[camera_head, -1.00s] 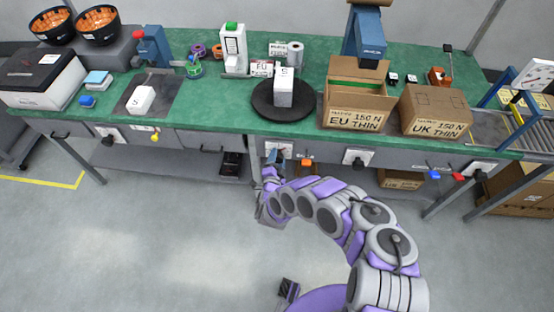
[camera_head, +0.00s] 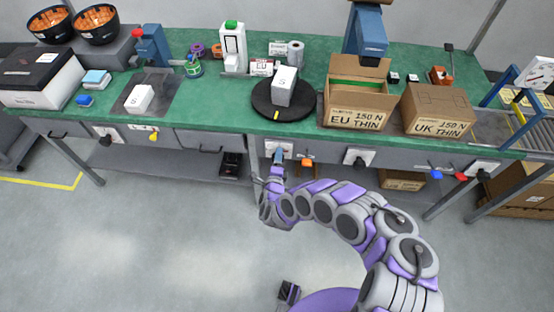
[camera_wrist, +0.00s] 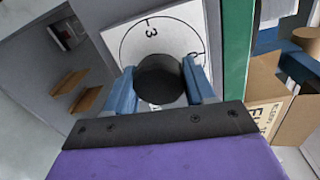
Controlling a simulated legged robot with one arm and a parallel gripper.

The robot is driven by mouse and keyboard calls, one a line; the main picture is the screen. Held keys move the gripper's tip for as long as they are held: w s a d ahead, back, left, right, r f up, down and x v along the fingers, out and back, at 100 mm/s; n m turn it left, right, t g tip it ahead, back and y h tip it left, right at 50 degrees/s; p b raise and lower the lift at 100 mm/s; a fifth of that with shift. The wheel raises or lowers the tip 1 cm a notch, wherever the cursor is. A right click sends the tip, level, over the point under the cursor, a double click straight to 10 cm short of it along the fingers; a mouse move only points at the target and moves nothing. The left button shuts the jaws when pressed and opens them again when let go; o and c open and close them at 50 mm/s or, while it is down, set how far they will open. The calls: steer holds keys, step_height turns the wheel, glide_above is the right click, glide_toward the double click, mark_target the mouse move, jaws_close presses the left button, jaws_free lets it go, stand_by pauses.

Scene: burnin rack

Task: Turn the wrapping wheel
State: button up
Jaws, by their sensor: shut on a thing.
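My gripper (camera_head: 278,158) is at the bench's front panel, below a black round turntable (camera_head: 266,101). In the wrist view, the blue fingers of my gripper (camera_wrist: 161,86) are shut on a dark round knob (camera_wrist: 160,80), one finger on each side. The knob stands in front of a white dial plate (camera_wrist: 150,38) with an arc and the figure 3. The dial plate (camera_head: 288,147) is partly hidden by the gripper in the head view. A grey box (camera_head: 283,88) marked S stands on the turntable. A yellow mark shows at the turntable's front rim.
The green bench (camera_head: 222,100) also holds an open EU box (camera_head: 357,117), a closed UK box (camera_head: 438,112) and another S box (camera_head: 139,98). An orange knob (camera_head: 307,162) and another dial plate (camera_head: 358,155) sit to the right of my gripper. The floor in front is clear.

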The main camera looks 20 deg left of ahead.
steer(key=shift+w+d+f, duration=0.1)
steer(key=shift+d+f, duration=0.2)
steer(key=shift+d, duration=0.1)
steer(key=o, duration=0.9)
steer(key=shift+o, duration=0.6)
steer(key=shift+r, duration=0.1)
steer(key=shift+a, duration=0.1)
steer(key=shift+s+a, duration=0.1)
steer(key=shift+s, duration=0.1)
steer(key=p+v, duration=0.4)
steer(key=v, duration=1.3)
steer(key=shift+p, duration=0.4)
steer(key=shift+s, duration=0.1)
